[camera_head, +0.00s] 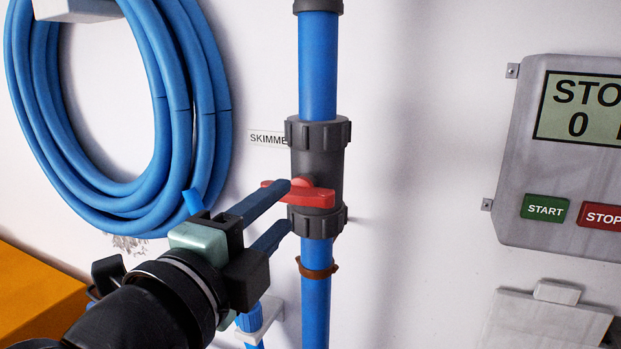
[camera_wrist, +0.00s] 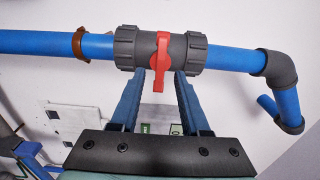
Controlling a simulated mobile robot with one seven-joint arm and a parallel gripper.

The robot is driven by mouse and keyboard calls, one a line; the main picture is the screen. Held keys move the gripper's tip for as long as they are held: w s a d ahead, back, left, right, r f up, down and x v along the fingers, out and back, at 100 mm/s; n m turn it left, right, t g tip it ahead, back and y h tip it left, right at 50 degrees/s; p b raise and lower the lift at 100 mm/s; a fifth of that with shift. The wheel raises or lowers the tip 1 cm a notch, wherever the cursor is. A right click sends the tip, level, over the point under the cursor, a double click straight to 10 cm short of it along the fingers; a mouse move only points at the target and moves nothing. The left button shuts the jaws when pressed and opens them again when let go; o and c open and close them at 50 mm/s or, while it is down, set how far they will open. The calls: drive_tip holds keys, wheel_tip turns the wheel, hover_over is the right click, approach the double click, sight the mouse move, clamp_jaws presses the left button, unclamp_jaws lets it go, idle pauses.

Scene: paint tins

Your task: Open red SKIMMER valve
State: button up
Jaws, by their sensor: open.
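The red SKIMMER valve handle (camera_head: 311,195) sits on a dark grey valve body (camera_head: 316,165) in a vertical blue pipe (camera_head: 318,65). The handle lies crosswise to the pipe. In the wrist view the red handle (camera_wrist: 161,62) also stands across the pipe. My gripper (camera_head: 287,208) is open, its two blue fingers pointing at the valve from the left. In the wrist view my gripper (camera_wrist: 160,88) has a finger on each side of the handle's lower end. I cannot tell whether either finger touches it. The SKIMMER label (camera_head: 268,139) is partly hidden behind the valve.
A coiled blue hose (camera_head: 215,110) hangs on the wall at the left. A control panel (camera_head: 520,110) with START (camera_head: 545,208) and STOP (camera_head: 603,217) buttons is at the right. An orange box (camera_head: 38,295) stands at lower left. The wall between valve and panel is clear.

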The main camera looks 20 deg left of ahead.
sight(290, 199)
drive_tip(key=w+p, duration=0.1)
drive_tip(key=w, duration=0.1)
drive_tip(key=shift+w+r, duration=0.15)
drive_tip(key=shift+w, duration=0.85)
clamp_jaws()
